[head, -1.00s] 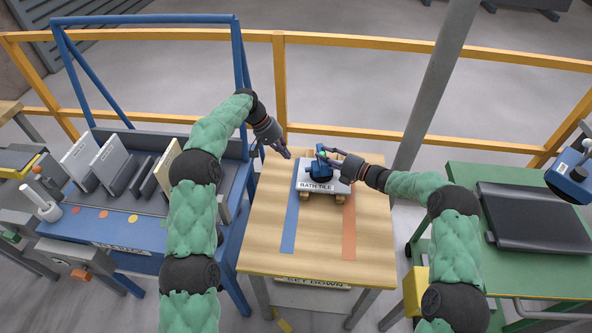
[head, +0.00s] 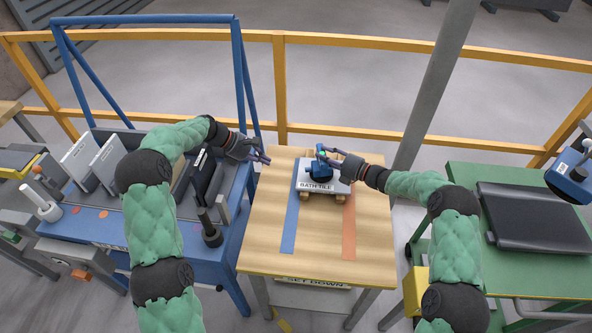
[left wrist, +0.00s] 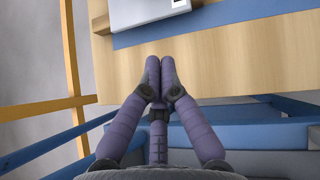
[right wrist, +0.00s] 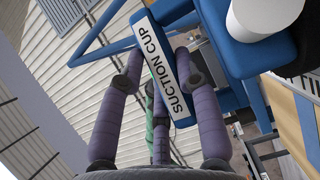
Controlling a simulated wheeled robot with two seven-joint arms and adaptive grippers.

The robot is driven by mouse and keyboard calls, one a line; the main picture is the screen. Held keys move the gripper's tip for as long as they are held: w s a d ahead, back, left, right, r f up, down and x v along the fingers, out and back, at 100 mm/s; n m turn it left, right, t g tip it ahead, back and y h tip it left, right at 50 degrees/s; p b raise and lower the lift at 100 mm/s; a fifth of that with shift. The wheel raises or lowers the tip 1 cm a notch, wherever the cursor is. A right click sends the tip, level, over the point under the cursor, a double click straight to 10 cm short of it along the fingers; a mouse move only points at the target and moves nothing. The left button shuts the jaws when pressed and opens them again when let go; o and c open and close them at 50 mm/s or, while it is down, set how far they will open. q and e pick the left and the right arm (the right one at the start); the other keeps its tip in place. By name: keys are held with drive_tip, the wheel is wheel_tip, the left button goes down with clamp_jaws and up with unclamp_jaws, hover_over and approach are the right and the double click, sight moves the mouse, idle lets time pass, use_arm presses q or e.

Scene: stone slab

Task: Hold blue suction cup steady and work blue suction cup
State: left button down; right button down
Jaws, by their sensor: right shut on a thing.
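The blue suction cup (head: 319,170) sits on the pale slab labelled BATH TILE (head: 311,186) on the wooden table. My right gripper (head: 324,153) is shut on the suction cup from the right. In the right wrist view the cup's blue part with a white SUCTION CUP label (right wrist: 165,68) lies between the fingers (right wrist: 155,75). My left gripper (head: 262,157) is empty at the table's left edge, apart from the tile and cup. Its fingers (left wrist: 160,72) are together in the left wrist view, where part of the tile (left wrist: 140,12) shows above them.
The wooden table (head: 265,240) carries a blue strip (head: 290,225) and an orange strip (head: 348,232). A blue rack (head: 100,225) with upright slabs stands left. A green bench (head: 530,272) with a black panel (head: 520,220) stands right. A yellow railing (head: 340,41) runs behind.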

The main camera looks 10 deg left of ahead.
sight(308, 170)
idle(0.4)
use_arm(q)
drive_tip(key=x, duration=1)
drive_tip(key=shift+d+f, duration=0.2)
drive_tip(key=shift+w+d+r, duration=0.1)
drive_tip(key=shift+w+d, duration=0.05)
drive_tip(key=shift+d, duration=0.4)
drive_tip(key=shift+w+d+r, duration=0.1)
drive_tip(key=shift+w+d, duration=0.05)
drive_tip(key=shift+d, duration=0.4)
drive_tip(key=shift+w+d, duration=0.15)
drive_tip(key=shift+d, duration=0.5)
drive_tip(key=shift+w+d+r, duration=0.1)
drive_tip(key=shift+w+d, duration=0.05)
drive_tip(key=shift+d, duration=0.35)
drive_tip(key=shift+w+d, duration=0.15)
drive_tip(key=shift+d, duration=0.5)
drive_tip(key=shift+s+d, duration=0.1)
drive_tip(key=shift+d, duration=0.05)
